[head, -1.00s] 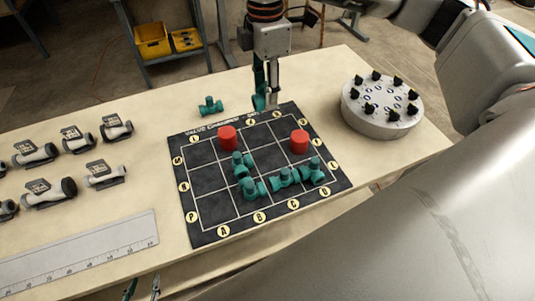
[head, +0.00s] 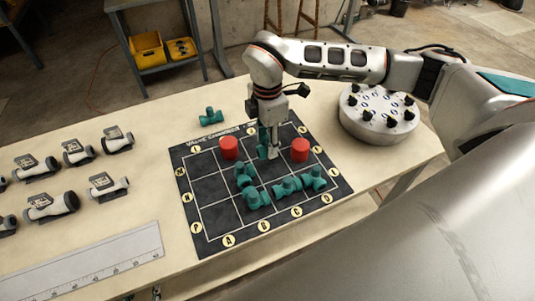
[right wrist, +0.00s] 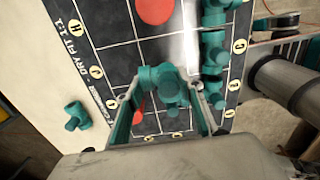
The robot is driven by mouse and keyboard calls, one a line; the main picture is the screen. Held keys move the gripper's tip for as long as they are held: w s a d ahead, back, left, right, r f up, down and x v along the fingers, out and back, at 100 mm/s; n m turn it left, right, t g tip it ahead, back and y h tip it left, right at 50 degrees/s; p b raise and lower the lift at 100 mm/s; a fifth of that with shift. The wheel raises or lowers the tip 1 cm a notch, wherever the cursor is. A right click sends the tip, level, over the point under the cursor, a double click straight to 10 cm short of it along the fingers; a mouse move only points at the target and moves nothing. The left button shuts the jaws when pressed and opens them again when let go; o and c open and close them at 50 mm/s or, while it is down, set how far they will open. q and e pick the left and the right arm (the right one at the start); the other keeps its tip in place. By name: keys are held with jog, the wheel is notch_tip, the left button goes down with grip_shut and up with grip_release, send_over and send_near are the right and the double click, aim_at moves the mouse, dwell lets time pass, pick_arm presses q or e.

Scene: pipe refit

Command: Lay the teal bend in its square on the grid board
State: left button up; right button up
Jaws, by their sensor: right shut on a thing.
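The teal bend (right wrist: 158,82) shows between the two fingers of my right gripper (right wrist: 170,122) in the right wrist view, held over the board. In the head view my right gripper (head: 268,155) points down over the board's back row, between two red cylinders (head: 229,148) (head: 300,150). The bend is hard to tell from the teal fingers there, and its gap to the board is unclear. The black grid board (head: 185,215) has white lines and lettered yellow discs. Several joined teal fittings (head: 287,187) lie on its middle and front squares. My left gripper is not in view.
A loose teal fitting (head: 211,117) lies behind the board. A round grey stand with black knobs (head: 378,122) is at the right. Several grey pipe parts (head: 52,204) and a ruler (head: 80,265) are at the left. Bare table lies between them and the board.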

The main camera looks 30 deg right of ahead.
aim_at(268, 164)
jog(key=shift+f, duration=3.15)
jog(key=o, duration=1.1)
jog(key=shift+f, duration=0.15)
jog(key=shift+r, duration=0.4)
notch_tip(268, 164, up, 12)
jog(key=shift+f, duration=0.2)
